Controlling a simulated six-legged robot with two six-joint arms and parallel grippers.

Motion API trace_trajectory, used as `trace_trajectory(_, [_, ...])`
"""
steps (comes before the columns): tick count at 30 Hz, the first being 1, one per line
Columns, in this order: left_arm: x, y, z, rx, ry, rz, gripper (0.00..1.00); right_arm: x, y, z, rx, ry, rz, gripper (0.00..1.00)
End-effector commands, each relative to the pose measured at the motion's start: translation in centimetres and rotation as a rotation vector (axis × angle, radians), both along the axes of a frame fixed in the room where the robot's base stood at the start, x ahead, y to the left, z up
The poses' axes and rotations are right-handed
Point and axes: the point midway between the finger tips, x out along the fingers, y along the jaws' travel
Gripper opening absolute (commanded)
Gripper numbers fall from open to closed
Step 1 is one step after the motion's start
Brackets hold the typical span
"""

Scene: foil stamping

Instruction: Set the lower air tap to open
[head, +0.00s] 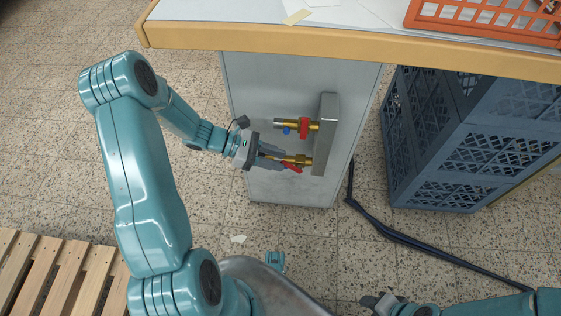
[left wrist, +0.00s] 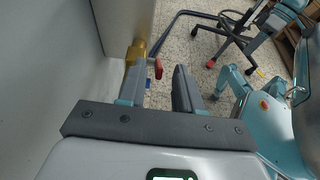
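The lower air tap (head: 302,160) is brass and juts left from a grey metal block on the side of a cabinet. Its red lever (head: 292,168) slants below the brass body. My left gripper (head: 272,154) is at this tap, open, its fingers partly overlapping it in the head view. In the left wrist view the red lever (left wrist: 158,68) shows between the spread fingertips of the left gripper (left wrist: 160,78), with no clear contact. The brass body (left wrist: 136,52) is beyond the left finger. My right gripper (head: 383,303) is at the bottom edge, partly cut off.
The upper tap (head: 304,127), with a red handle and a blue part, sits just above on the same block (head: 326,135). The tabletop's wooden edge (head: 350,47) overhangs. Blue crates (head: 440,150) stand to the right. A pallet (head: 45,270) is lower left.

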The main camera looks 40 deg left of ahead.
Motion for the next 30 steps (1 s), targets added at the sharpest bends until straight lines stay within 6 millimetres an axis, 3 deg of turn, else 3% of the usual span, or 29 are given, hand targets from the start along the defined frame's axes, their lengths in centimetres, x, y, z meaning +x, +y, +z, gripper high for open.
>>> trace_trajectory(6, [0.9, -1.4, -0.7, 0.0, 0.0, 0.0, 0.34, 0.0, 0.0, -0.5, 0.0, 0.0, 0.0, 0.43])
trace_trajectory(14, [0.9, -1.5, -0.7, 0.0, 0.0, 0.001, 0.34, 0.0, 0.0, -0.5, 0.0, 0.0, 0.0, 0.43])
trace_trajectory(17, [0.9, -1.5, -0.7, 0.0, 0.0, 0.001, 0.05, 0.0, 0.0, -0.5, 0.0, 0.0, 0.0, 0.43])
trace_trajectory(18, [0.9, -1.5, -0.7, 0.0, 0.0, 0.001, 0.0, 0.0, 0.0, -0.5, 0.0, 0.0, 0.0, 0.43])
trace_trajectory(30, [0.6, -1.0, -1.6, -0.105, -0.064, 0.001, 0.0, 0.0, 0.0, -2.1, 0.0, 0.0, 0.0, 0.43])
